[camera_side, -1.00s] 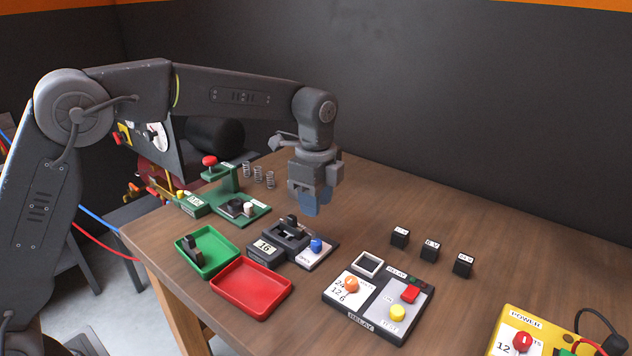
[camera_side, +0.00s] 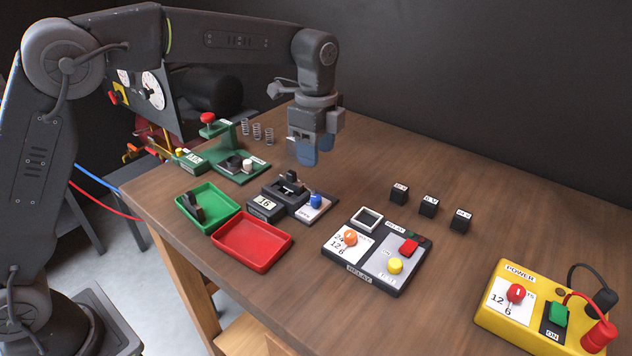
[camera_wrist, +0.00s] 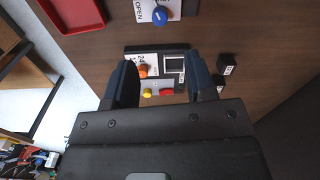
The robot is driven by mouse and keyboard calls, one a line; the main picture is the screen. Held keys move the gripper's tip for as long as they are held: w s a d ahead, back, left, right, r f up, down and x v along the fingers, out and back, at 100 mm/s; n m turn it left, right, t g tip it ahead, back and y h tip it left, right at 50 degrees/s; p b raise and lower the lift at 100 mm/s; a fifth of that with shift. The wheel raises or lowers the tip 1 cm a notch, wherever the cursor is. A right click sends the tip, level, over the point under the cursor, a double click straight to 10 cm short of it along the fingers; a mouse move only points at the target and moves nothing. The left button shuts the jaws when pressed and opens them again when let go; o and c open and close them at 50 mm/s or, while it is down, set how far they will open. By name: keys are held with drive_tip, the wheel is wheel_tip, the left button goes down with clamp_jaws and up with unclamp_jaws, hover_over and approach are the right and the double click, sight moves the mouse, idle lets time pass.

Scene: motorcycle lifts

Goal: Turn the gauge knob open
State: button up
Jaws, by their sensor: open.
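The gauge (camera_side: 277,203) is a dark unit marked 16, standing behind the trays in the side view. Its blue knob (camera_side: 316,201) sits on a white plate at its right end. In the wrist view the blue knob (camera_wrist: 159,16) is near the top edge, and OPEN is printed on the plate left of it. My gripper (camera_side: 308,161) hangs above and behind the knob in the side view, apart from it. In the wrist view my gripper (camera_wrist: 162,76) is open, with nothing between its fingers. The wrist view frames the relay box between them, farther below.
A green tray (camera_side: 222,223) holding a dark part and a red tray (camera_side: 282,257) are left of the gauge. The relay box (camera_side: 352,272) is at right, with several small black cubes (camera_side: 428,207) behind. A yellow power box (camera_side: 488,318) is front right. A green press (camera_side: 222,146) stands back left.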

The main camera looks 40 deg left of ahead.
sight(316, 196)
wheel_tip(316, 196, down, 12)
drive_tip(key=shift+r, duration=0.15)
idle(0.3)
drive_tip(key=c, duration=0.9)
drive_tip(key=shift+n, duration=0.8)
drive_tip(key=o, duration=0.9)
